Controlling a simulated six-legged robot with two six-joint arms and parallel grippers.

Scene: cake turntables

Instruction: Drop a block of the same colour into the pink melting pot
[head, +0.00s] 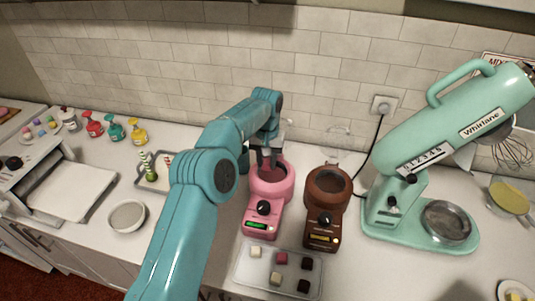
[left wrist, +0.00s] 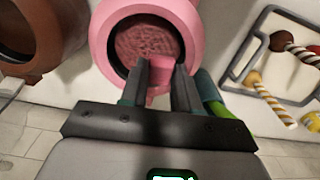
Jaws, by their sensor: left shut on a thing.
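The pink melting pot (head: 284,190) stands left of the brown melting pot (head: 341,199) on the counter. My left gripper (head: 266,163) is over the pink pot's opening, pointing down. In the left wrist view, my left gripper (left wrist: 160,72) is shut on a pink block (left wrist: 160,66) at the near edge of the pink pot (left wrist: 103,42), whose inside looks pink and textured. A clear tray (head: 258,281) in front of the pots holds a pink block (head: 281,258), pale blocks (head: 256,252) and dark brown blocks (head: 306,264). My right gripper is not in view.
A mint stand mixer (head: 440,115) stands at right with a metal bowl (head: 446,222). At left are a small bowl (head: 127,216), coloured bottles (head: 115,130) and a wire rack (left wrist: 250,60) with striped sticks. A tiled wall closes the back.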

